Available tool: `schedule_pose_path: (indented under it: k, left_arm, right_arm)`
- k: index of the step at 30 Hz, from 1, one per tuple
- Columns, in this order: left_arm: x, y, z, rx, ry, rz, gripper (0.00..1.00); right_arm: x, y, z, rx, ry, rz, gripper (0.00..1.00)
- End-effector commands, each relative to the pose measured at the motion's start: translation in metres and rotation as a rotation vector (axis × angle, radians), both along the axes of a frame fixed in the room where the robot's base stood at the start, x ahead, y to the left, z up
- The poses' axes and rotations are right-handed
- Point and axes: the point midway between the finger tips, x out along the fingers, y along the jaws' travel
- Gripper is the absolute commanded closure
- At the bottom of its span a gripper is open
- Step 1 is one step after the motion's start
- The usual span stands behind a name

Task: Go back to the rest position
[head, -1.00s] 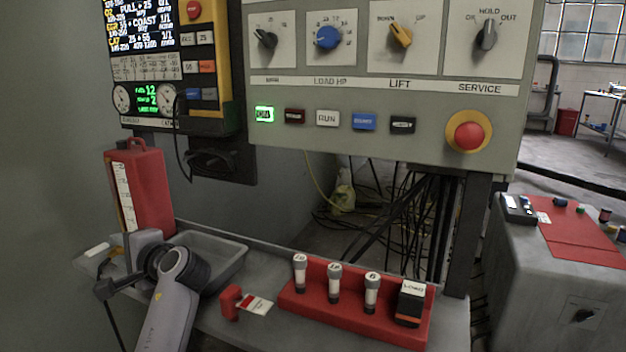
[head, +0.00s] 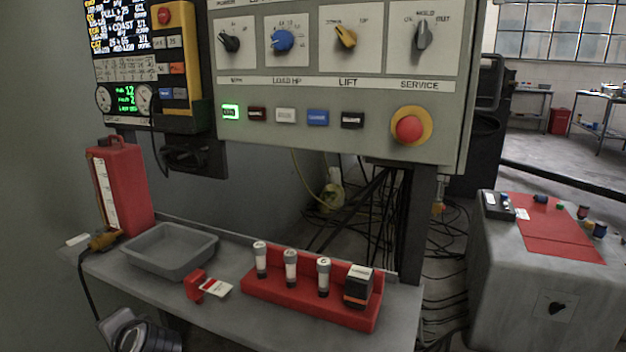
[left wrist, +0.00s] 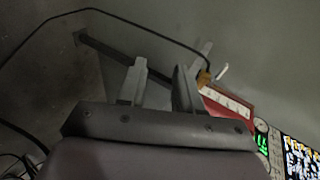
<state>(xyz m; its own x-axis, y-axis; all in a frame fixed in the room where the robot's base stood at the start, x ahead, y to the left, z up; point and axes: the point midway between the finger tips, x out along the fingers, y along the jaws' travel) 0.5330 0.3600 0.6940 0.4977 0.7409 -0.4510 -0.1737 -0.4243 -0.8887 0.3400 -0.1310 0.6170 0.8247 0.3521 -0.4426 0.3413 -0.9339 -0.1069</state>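Part of my left arm (head: 150,336) shows at the bottom left edge of the head view, in front of the shelf. Its fingertips are not clear there. In the left wrist view my left gripper (left wrist: 160,80) has its two fingers apart, with nothing visible between them. My right arm and gripper are in neither view.
A grey shelf (head: 225,312) holds a red jug (head: 124,185), a brass-coloured fitting (head: 104,241) with a black cable, a grey tray (head: 170,262), a red tagged lock (head: 195,284) and a red rack (head: 300,300) with vials. A control panel (head: 340,120) hangs above. A grey cabinet (head: 510,270) stands right.

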Motion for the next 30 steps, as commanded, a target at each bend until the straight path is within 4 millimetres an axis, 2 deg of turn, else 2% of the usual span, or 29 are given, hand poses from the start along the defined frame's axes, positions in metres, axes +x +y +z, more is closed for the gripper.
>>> schedule_pose_path:
  k: [1,6,9,13,18,25,26,27,30]
  left_arm:
    - [-0.019,-0.001,-0.02,-0.062,-0.001,0.005,0.66]
    - [-0.08,-0.019,-0.07,-0.307,-0.013,0.024,0.66]
    - [-0.119,-0.034,-0.092,-0.451,-0.004,0.038,0.66]
    - [-0.171,-0.058,-0.111,-0.634,0.027,0.058,0.66]
    - [-0.23,-0.09,-0.119,-0.835,0.085,0.088,0.66]
    - [-0.298,-0.128,-0.111,-1.048,0.184,0.128,0.66]
    - [-0.299,-0.13,-0.104,-1.062,0.183,0.128,0.66]
    - [-0.291,-0.13,-0.096,-1.062,0.161,0.114,0.66]
    - [-0.281,-0.133,-0.088,-1.072,0.121,0.083,0.66]
  right_arm:
    - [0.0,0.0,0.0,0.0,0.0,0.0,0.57]
    - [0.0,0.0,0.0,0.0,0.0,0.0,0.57]
    - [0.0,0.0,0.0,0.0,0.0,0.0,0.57]
    - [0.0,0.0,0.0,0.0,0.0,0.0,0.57]
    - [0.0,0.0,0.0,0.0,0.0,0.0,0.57]
    - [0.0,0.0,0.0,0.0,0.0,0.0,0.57]
    - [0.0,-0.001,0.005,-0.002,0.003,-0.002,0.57]
    - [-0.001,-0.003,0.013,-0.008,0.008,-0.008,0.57]
    - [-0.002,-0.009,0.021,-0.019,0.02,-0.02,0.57]
